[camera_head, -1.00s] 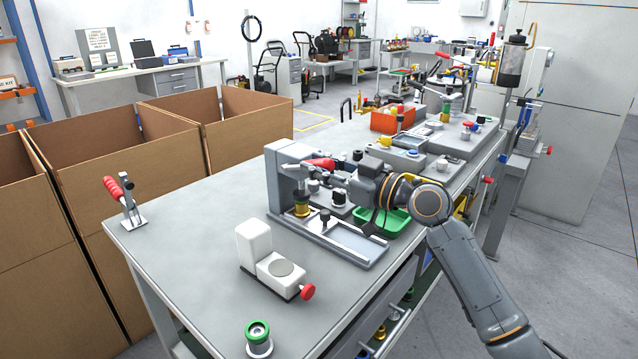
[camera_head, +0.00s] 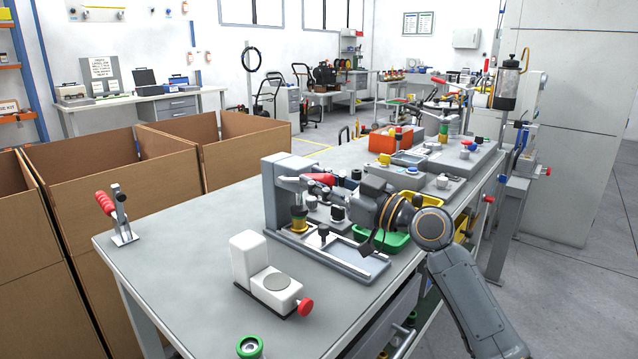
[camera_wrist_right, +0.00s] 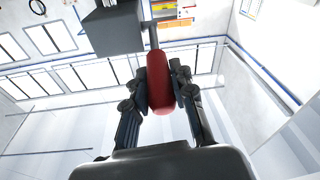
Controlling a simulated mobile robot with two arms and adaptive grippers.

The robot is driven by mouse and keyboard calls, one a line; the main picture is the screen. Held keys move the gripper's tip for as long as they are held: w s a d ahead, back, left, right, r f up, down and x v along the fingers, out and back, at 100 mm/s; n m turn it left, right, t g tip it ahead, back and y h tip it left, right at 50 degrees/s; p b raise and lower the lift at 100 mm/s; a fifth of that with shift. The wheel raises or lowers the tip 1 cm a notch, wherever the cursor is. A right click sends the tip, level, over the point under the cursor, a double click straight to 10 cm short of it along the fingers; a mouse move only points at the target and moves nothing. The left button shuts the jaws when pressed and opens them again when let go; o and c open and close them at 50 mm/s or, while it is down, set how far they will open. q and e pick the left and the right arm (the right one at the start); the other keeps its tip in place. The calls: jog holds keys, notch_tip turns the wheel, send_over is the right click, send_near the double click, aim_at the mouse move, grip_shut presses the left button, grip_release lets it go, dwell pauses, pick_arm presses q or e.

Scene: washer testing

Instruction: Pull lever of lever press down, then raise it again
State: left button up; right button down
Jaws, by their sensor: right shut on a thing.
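The lever press (camera_head: 272,196) is a grey frame on a grey base plate, standing on the workbench. Its lever has a red handle (camera_head: 321,179), which points right beside the press head in the head view. My right gripper (camera_head: 338,184) reaches in from the right and is shut on that handle. In the right wrist view the red handle (camera_wrist_right: 160,84) lies between the two dark fingers (camera_wrist_right: 160,100), one on each side. A yellow and green cylindrical part (camera_head: 299,219) sits under the press ram. My left gripper is not in view.
A white device with a red knob (camera_head: 250,258) stands in front of the press. A red-handled clamp (camera_head: 108,205) is at the bench's left corner. A green bin (camera_head: 385,242) and grey fixtures (camera_head: 440,183) stand close by. The bench (camera_head: 190,235) is clear left of the press.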

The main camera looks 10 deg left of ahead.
jog(key=shift+f, duration=0.1)
jog(key=c, duration=1.1)
grip_release()
jog(key=shift+d, duration=0.1)
jog(key=v, duration=1.2)
